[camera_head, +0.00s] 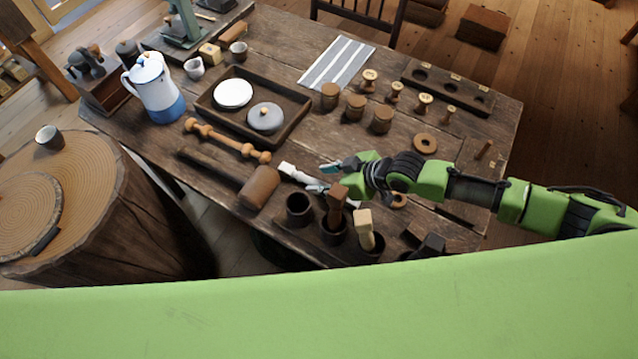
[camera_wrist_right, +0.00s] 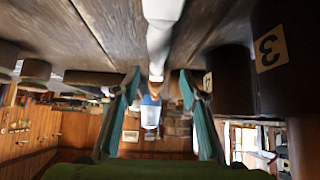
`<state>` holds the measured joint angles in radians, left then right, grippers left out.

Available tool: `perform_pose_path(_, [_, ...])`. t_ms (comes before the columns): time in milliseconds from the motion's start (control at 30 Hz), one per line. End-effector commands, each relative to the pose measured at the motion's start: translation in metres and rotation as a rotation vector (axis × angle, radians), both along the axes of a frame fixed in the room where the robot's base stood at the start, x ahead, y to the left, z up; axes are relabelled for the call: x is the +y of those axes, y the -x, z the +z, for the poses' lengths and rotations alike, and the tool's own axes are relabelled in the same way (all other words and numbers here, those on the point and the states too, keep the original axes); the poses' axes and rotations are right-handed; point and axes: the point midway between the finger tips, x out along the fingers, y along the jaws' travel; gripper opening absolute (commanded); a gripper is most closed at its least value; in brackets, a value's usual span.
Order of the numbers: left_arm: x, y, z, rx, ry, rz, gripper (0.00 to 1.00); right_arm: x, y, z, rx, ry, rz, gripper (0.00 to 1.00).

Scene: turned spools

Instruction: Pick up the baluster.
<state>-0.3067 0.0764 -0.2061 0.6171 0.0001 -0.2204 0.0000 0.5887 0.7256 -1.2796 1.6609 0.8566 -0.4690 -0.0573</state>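A long turned wooden piece with rounded bulges near both ends, shaped like the baluster (camera_head: 227,140), lies on the table in front of the tray. My right gripper (camera_head: 331,176) is to the right of it and apart from it, low over the table, fingers pointing left. A shorter white turned piece (camera_head: 298,176) lies close to the fingertips. In the right wrist view, the teal fingers (camera_wrist_right: 162,92) are spread, and the white piece (camera_wrist_right: 160,35) shows between them at the top; I cannot tell whether they touch it. My left gripper is not in view.
A wooden mallet (camera_head: 260,187) lies between the baluster and dark cups (camera_head: 299,209) at the front edge. Behind are a tray (camera_head: 289,135) with lids and a white-and-blue pot (camera_head: 154,87). Wooden cylinders (camera_head: 355,107) and small spools (camera_head: 396,91) stand at the back right.

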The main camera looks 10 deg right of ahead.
Motion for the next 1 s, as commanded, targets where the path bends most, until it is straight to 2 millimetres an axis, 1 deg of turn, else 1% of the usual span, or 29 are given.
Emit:
perform_pose_path(33, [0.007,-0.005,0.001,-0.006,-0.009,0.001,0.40,0.001,-0.001,-0.001,-0.001,0.000,-0.001,0.39])
perform_pose_path(167, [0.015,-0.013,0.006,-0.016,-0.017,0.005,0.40,0.006,-0.006,-0.009,0.000,0.001,-0.001,0.39])
perform_pose_path(300, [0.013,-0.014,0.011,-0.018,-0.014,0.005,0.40,0.014,-0.014,-0.023,-0.001,0.000,-0.001,0.39])
perform_pose_path(433, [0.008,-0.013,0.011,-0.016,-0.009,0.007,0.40,0.022,-0.020,-0.035,-0.001,0.000,-0.001,0.39])
perform_pose_path(600, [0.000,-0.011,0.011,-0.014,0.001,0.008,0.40,0.026,-0.023,-0.040,-0.001,0.001,0.000,0.39])
perform_pose_path(767, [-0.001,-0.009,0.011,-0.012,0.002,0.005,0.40,0.026,-0.023,-0.040,-0.001,0.001,0.000,0.39])
perform_pose_path(800, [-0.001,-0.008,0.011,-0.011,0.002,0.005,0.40,0.026,-0.023,-0.040,-0.001,0.001,0.000,0.34])
perform_pose_path(867, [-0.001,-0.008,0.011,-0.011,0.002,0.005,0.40,0.026,-0.022,-0.040,-0.001,0.001,0.000,0.18])
perform_pose_path(900, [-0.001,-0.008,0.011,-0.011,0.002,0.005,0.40,0.026,-0.022,-0.040,-0.001,0.001,0.000,0.08])
perform_pose_path(933, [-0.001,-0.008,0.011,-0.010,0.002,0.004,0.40,0.026,-0.022,-0.040,-0.001,0.001,0.000,0.00])
perform_pose_path(1000, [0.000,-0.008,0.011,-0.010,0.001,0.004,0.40,0.026,-0.022,-0.040,-0.001,0.001,0.000,0.00])
